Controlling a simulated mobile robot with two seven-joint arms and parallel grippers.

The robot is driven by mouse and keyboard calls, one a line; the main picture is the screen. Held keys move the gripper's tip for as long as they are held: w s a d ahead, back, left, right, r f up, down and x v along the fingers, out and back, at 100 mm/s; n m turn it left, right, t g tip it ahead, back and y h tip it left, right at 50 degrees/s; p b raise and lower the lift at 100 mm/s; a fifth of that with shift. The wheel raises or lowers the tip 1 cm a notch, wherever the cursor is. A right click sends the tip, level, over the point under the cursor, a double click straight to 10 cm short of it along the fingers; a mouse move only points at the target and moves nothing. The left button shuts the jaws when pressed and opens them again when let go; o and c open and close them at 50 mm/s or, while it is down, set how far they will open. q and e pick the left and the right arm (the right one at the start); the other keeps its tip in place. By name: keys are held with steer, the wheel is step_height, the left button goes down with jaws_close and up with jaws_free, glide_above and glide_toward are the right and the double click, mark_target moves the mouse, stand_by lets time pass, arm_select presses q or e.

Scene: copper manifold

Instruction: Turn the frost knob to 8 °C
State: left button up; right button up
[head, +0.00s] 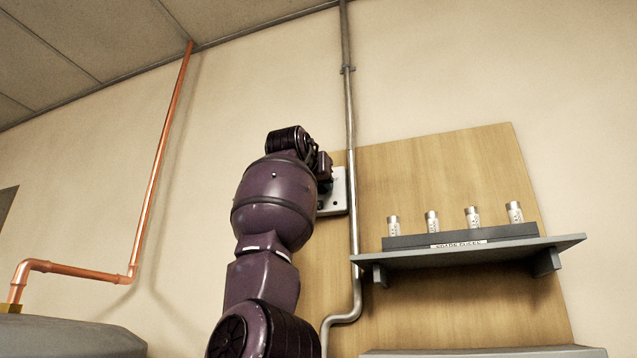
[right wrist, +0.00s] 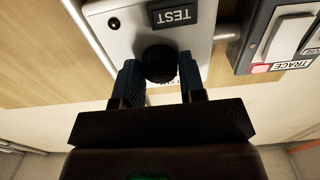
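A round black knob (right wrist: 159,63) sits on a pale box (right wrist: 120,35) with a dark TEST label, upside down in the right wrist view. The two blue fingers of my right gripper (right wrist: 160,78) stand on either side of the knob, very close to it. I cannot tell whether they press on it. The knob's pointer and most of its scale are hidden, so its setting cannot be read. In the head view my right gripper (head: 324,168) is at the pale box (head: 338,192), which my arm partly covers. My left gripper is not in view.
A grey switch box (right wrist: 275,35) labelled TRACE is beside the pale box, past a metal pipe (right wrist: 226,30). In the head view the conduit (head: 352,170) runs just right of my gripper. A shelf (head: 465,253) with several small cylinders juts out further right.

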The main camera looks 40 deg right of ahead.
steer(key=shift+c, duration=0.7)
steer(key=shift+m, duration=3.3)
steer(key=o, duration=0.9)
steer(key=shift+o, duration=0.2)
steer(key=b+v, duration=0.2)
steer(key=v, duration=0.9)
steer(key=shift+b, duration=0.35)
